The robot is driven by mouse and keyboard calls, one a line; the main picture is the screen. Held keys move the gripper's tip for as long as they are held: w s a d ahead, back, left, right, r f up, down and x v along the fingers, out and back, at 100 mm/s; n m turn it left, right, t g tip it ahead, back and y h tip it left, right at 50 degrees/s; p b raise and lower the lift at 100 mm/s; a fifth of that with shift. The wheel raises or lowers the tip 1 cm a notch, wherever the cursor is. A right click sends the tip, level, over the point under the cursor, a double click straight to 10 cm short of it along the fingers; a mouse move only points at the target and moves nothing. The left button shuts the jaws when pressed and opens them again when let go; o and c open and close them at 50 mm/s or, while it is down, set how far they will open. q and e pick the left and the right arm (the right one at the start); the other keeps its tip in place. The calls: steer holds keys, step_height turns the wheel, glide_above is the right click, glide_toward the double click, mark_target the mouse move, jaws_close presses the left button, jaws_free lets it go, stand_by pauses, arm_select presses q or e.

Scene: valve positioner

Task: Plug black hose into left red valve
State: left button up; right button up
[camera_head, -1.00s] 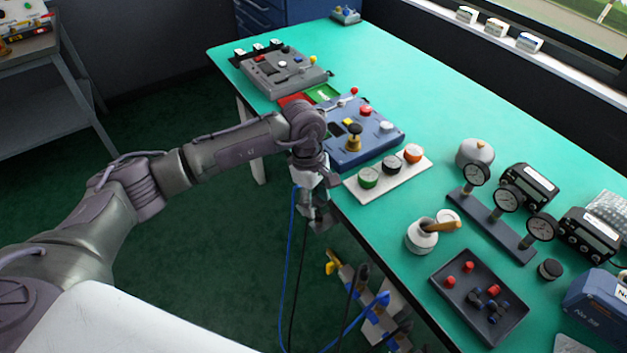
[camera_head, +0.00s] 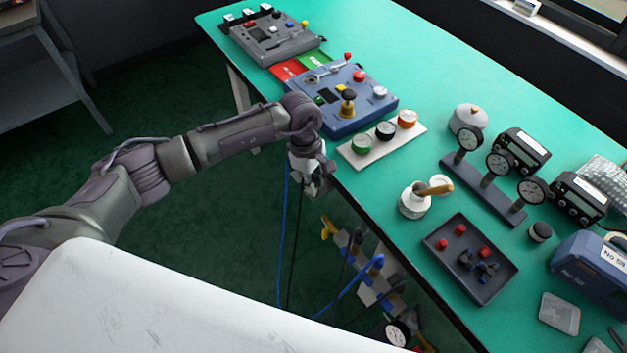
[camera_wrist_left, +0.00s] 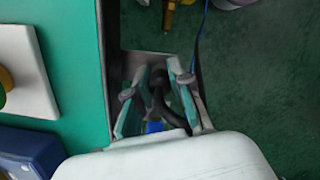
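My left gripper (camera_head: 313,190) hangs beside the table's left edge, near the white plate with knobs. In the left wrist view its two fingers (camera_wrist_left: 158,98) stand apart, with a black hose part (camera_wrist_left: 159,88) between them. Contact with the hose is hard to judge. The black hose (camera_head: 298,242) hangs down below the gripper in the head view, beside a blue hose (camera_head: 281,240). Pipework with blue and yellow fittings (camera_head: 350,245) sits under the table edge. I cannot identify the left red valve. My right gripper is out of view.
The green table (camera_head: 420,80) carries a blue control box (camera_head: 350,112), a white knob plate (camera_head: 365,154), several gauges (camera_head: 500,165) and a dark tray (camera_head: 470,285). A gauge (camera_head: 397,333) shows below the table edge.

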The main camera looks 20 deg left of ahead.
mark_target(316, 181)
arm_select(q)
jaws_close()
steer(key=shift+o, duration=0.7)
jaws_free()
jaws_close()
steer(key=shift+w+r, duration=0.1)
steer(key=shift+r, duration=0.15)
steer(key=shift+r+p, duration=0.4)
steer(key=shift+r, duration=0.2)
steer(key=shift+r, duration=0.2)
steer(key=shift+r, duration=0.15)
steer(key=shift+r+p, duration=1.05)
steer(key=shift+r, duration=0.8)
